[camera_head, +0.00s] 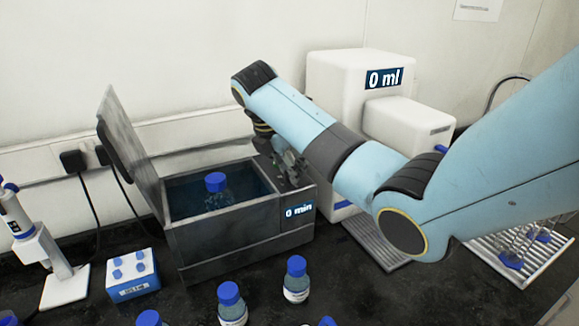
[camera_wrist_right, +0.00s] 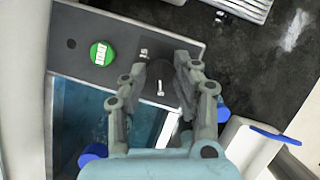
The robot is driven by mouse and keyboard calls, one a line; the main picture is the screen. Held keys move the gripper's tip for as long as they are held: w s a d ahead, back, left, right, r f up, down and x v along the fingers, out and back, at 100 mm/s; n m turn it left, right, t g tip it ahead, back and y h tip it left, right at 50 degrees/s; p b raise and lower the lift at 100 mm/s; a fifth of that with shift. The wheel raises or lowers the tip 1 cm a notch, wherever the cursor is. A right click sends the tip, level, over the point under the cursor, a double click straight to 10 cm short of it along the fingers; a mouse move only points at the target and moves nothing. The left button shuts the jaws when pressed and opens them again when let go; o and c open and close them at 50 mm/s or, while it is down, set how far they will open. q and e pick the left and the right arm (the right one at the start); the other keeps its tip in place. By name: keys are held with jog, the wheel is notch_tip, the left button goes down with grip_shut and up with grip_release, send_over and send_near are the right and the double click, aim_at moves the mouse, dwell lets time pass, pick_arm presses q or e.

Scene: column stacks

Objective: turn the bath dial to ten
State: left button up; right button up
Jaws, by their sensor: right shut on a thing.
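The bath (camera_head: 225,243) is a grey metal box with its lid (camera_head: 130,145) raised. Its display (camera_head: 298,210) reads "0 min". A blue-capped bottle (camera_head: 216,185) stands in the water inside. My right gripper (camera_head: 288,165) is over the bath's right-hand top panel, partly hidden by my arm. In the right wrist view, my right gripper (camera_wrist_right: 163,72) has its fingers on either side of the dark bath dial (camera_wrist_right: 161,72), shut on it. A small white mark shows between the fingers. A green button (camera_wrist_right: 101,54) sits on the same panel. My left gripper is not in view.
A white dispenser (camera_head: 340,75) reading "0 ml" stands behind my right arm. Several blue-capped bottles (camera_head: 296,280) stand on the black bench in front of the bath. A blue-and-white box (camera_head: 133,287) and a pipette on its stand (camera_head: 62,285) are at left.

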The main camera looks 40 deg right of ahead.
jog(key=shift+m, duration=0.3)
grip_shut()
jog(key=m+g, duration=0.2)
jog(key=m, duration=0.3)
jog(key=shift+w+m, duration=0.15)
jog(key=shift+m, duration=0.25)
jog(key=m+g, duration=0.1)
jog(key=m, duration=0.1)
jog(key=m+y, duration=0.1)
jog(key=m, duration=0.1)
jog(key=shift+d+g+y, duration=0.1)
jog(key=shift+g+y, duration=0.2)
jog(key=shift+g, duration=0.1)
jog(key=shift+m+g+y, duration=0.3)
jog(key=shift+m+y, duration=0.2)
jog(key=shift+m, duration=1.1)
jog(key=o, duration=1)
grip_release()
